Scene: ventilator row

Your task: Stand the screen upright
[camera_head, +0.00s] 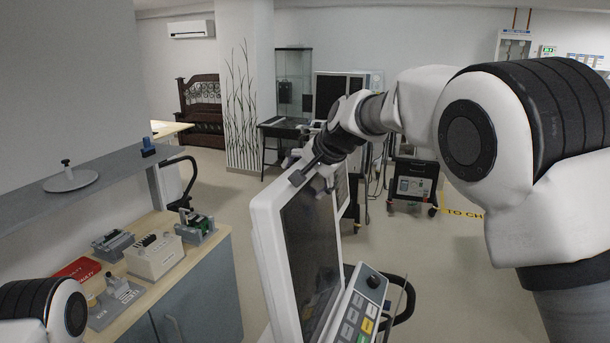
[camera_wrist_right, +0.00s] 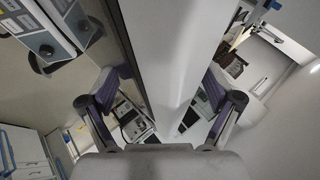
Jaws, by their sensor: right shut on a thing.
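The screen (camera_head: 262,225) is a flat panel with a white frame and a dark display (camera_head: 312,250), seen at a steep angle in the middle of the head view. It stands close to upright, with a slight lean. A control panel with a knob and keys (camera_head: 362,308) sits at its lower right. My right gripper (camera_head: 314,176) is shut on the screen's top edge. In the right wrist view the screen's pale edge (camera_wrist_right: 168,50) runs between the two fingers of the gripper (camera_wrist_right: 162,95). My left gripper is out of view; only part of my left arm shows at lower left.
A wooden-topped cabinet (camera_head: 205,243) at left holds several small devices and a red plate (camera_head: 76,270). A grey shelf (camera_head: 110,168) is above it. A wheeled machine (camera_head: 414,185) stands behind the screen. Floor (camera_head: 225,195) between cabinet and screen is clear.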

